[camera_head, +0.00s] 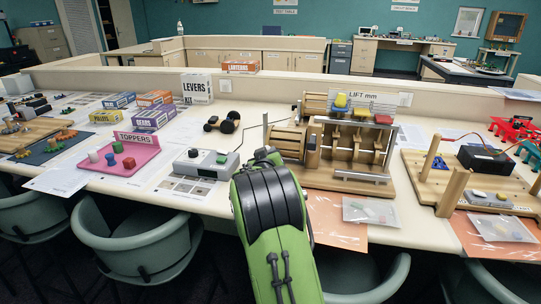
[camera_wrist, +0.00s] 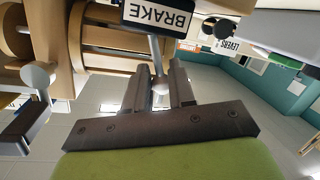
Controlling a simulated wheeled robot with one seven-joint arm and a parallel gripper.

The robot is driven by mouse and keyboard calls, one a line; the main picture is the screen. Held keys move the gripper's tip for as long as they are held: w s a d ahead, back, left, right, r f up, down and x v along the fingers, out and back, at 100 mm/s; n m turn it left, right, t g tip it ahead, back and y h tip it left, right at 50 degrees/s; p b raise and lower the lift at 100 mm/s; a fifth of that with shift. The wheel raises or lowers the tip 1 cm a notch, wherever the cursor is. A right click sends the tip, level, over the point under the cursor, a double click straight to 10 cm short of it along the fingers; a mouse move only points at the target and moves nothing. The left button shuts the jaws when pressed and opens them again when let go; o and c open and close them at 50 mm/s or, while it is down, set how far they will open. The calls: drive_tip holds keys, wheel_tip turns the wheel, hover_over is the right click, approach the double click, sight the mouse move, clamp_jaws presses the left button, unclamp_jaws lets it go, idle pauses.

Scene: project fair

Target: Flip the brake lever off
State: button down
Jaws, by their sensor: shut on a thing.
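The brake lever (camera_wrist: 155,48) is a thin metal rod with a pale round knob, in the wrist view just by the black-edged BRAKE label (camera_wrist: 158,16), which reads upside down there. My gripper (camera_wrist: 161,90) has its two dark fingers on either side of the knob and is shut on it. The lever's mount is partly hidden behind the label. In the head view my green arm reaches to the left end of the wooden lift machine (camera_head: 385,181) and hides my fingers and most of the lever.
A dark crank handle (camera_wrist: 25,118) sticks out close to my gripper in the wrist view. Left of my arm are a grey box with buttons (camera_head: 203,168) and a pink TOPPERS tray (camera_head: 140,153). A bag of parts (camera_head: 371,211) lies in front of the machine. A wooden board (camera_head: 425,173) stands at right.

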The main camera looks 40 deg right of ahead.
drive_tip(key=shift+w+a, duration=0.1)
idle(0.5)
drive_tip(key=c, duration=1)
unclamp_jaws()
drive_tip(key=shift+o, duration=0.2)
drive_tip(key=v, duration=1.5)
drive_tip(key=shift+s+a, duration=0.3)
